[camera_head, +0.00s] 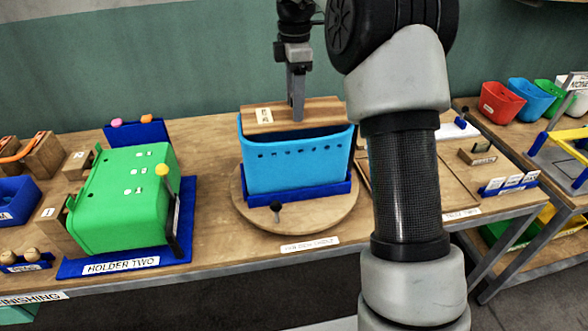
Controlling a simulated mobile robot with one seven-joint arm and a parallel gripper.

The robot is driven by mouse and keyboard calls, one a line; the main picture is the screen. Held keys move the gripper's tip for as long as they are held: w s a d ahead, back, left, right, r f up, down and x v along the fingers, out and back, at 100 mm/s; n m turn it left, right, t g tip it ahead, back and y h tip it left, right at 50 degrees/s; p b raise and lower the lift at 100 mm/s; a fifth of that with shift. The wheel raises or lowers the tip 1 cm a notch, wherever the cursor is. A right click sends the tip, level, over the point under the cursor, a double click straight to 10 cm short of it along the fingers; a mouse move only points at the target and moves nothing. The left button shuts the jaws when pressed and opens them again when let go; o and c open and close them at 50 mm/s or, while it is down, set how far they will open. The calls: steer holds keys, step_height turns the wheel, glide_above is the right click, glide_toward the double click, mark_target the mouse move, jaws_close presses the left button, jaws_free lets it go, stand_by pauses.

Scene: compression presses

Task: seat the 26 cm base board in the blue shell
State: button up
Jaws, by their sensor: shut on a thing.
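The blue shell (300,163) stands upright in a dark blue cradle on a round wooden turntable (345,222), its open top facing up and a row of small slots along its front. A wooden base board (320,110) with a small white label lies across the shell's mouth, tilted a little. Its front edge looks to be at or just above the rim; I cannot tell if it touches. My gripper (297,112) points down from above and is shut on the board near its middle. The shell's inside is mostly hidden by the board and front wall.
A green shell (120,205) lies in the holder labelled HOLDER TWO (120,264) to the left. A small black-knobbed lever (276,207) stands at the turntable's front. Red, blue and green bins (500,104) stand at the far right.

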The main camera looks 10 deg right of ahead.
step_height(320, 180, down, 21)
steer(key=shift+r+b, duration=0.1)
steer(key=shift+b, duration=0.75)
steer(key=shift+f, duration=0.25)
steer(key=o, duration=1.1)
steer(key=shift+r, duration=0.1)
step_height(320, 180, up, 12)
steer(key=shift+p, duration=0.45)
steer(key=shift+r, duration=0.15)
